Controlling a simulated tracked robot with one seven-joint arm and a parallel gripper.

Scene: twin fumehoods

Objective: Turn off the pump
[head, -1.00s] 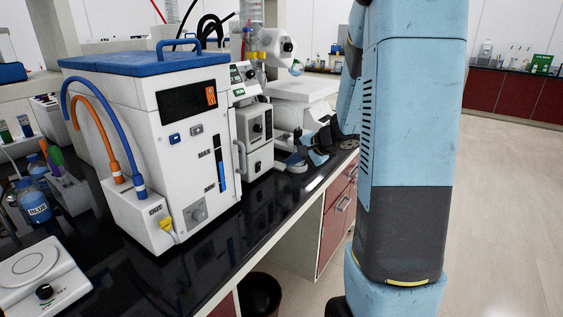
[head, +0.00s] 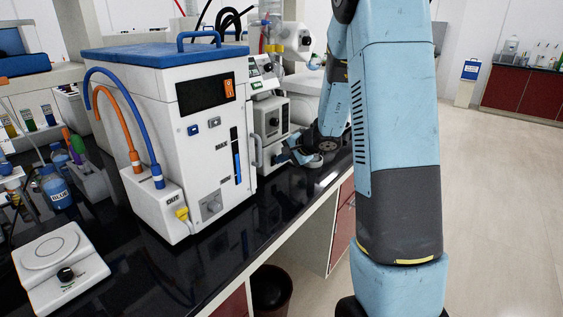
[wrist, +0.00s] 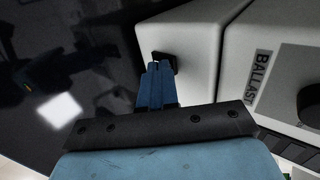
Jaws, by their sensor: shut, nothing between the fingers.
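The pump (head: 270,117) is a white boxy unit with a dark knob, on the black bench behind the large blue-topped machine. In the wrist view its pale casing (wrist: 225,75) shows a BALLAST label and a large dark knob. A small black switch (wrist: 165,61) is on the casing's side face. My gripper (wrist: 158,66) is shut and empty, its blue fingertips right at the switch and partly covering it; I cannot tell if they touch. In the head view my gripper (head: 287,150) is low beside the pump's front. The switch's position cannot be read.
The large white machine (head: 212,150) with a blue lid and hoses stands close left of the pump. A hotplate (head: 60,262) and bottles are at the left. A dark bin (head: 270,288) stands below the bench edge. Open floor (head: 490,220) lies at the right.

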